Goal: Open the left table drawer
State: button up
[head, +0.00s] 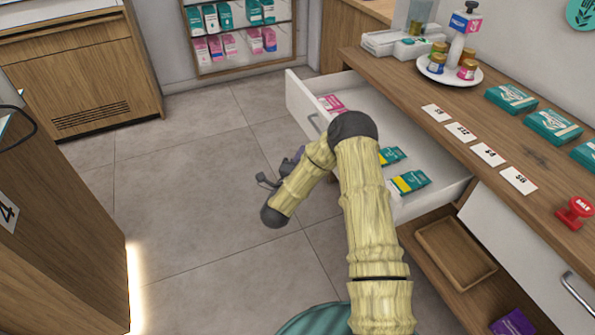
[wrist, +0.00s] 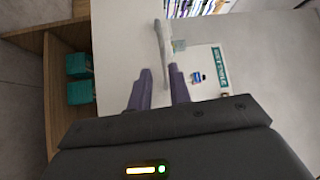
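The left table drawer (head: 297,101) is white and stands pulled out from the wooden table. Pink and teal packs lie inside it. Its grey handle (head: 313,124) is on the front face, partly hidden by my arm. In the wrist view the handle (wrist: 163,48) runs upright just ahead of my gripper (wrist: 160,78). The two purple fingers are apart, with the handle's lower end near the right fingertip. I cannot tell whether they touch. In the head view my gripper (head: 285,168) is beside the drawer front, partly hidden by my wrist.
The right drawer (head: 515,245) is shut, with a wooden tray (head: 455,252) on the shelf left of it. A plate of jars (head: 450,74), cards and teal boxes stand on the tabletop. A wooden counter (head: 60,240) is at left. The tiled floor between is clear.

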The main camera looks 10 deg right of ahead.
jog(key=shift+b+v, duration=0.6)
jog(key=shift+v, duration=1.6)
